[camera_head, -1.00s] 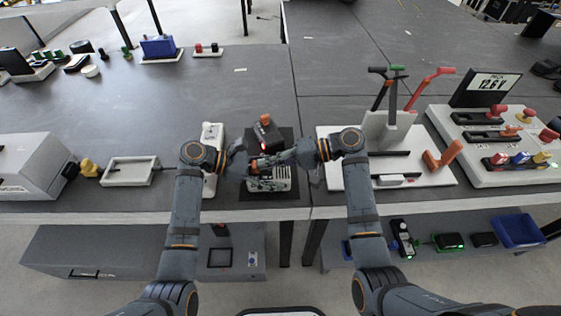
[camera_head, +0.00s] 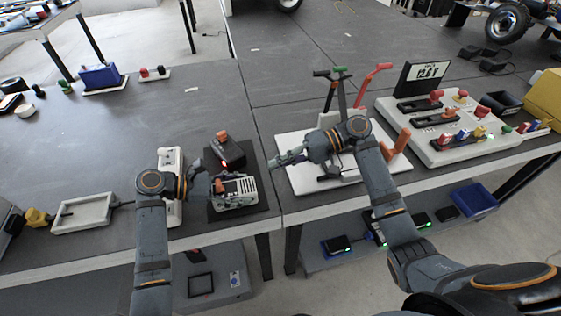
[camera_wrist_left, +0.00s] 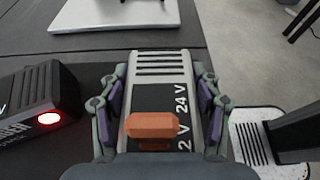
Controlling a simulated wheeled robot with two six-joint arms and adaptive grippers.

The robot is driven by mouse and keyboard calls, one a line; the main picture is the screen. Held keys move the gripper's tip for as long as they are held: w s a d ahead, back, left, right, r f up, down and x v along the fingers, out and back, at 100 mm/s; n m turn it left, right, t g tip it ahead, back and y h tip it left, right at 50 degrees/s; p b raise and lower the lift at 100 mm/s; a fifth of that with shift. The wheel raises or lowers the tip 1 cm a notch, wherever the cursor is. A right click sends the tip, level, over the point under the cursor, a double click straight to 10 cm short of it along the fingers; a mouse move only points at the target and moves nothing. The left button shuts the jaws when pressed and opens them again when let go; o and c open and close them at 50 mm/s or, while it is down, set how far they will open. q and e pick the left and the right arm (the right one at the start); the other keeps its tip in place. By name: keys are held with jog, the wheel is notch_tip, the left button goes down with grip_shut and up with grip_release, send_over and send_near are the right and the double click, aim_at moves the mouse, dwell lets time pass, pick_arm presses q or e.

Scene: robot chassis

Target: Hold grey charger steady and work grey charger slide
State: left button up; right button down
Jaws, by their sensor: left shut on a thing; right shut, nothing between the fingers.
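The grey charger (camera_head: 240,192) sits on a black mat (camera_head: 258,206) on the bench. In the left wrist view the charger (camera_wrist_left: 160,66) has a vented top, an orange slide (camera_wrist_left: 152,126) and markings reading "24 V" and partly hidden "2 V". My left gripper (camera_head: 210,188) is shut on the charger, its fingers on both sides of the body; it also shows in the left wrist view (camera_wrist_left: 162,100). The slide lies between the fingers, near the lower end of its dark panel. My right gripper (camera_head: 280,162) is shut and empty, right of the charger and apart from it.
A black battery (camera_head: 228,150) with a red light stands behind the charger. A white tool stand (camera_head: 310,182) with upright handles is to the right, under my right arm.

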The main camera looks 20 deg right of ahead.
pick_arm(q)
jog(key=shift+f, duration=0.15)
jog(key=o, duration=1.3)
jog(key=shift+c, duration=0.2)
jog(key=o, duration=0.4)
jog(key=shift+w, duration=0.1)
pick_arm(e)
jog(key=shift+d, duration=0.4)
pick_arm(q)
jog(key=shift+c, duration=0.4)
pick_arm(e)
jog(key=shift+r, duration=0.1)
pick_arm(q)
jog(key=shift+c, duration=0.8)
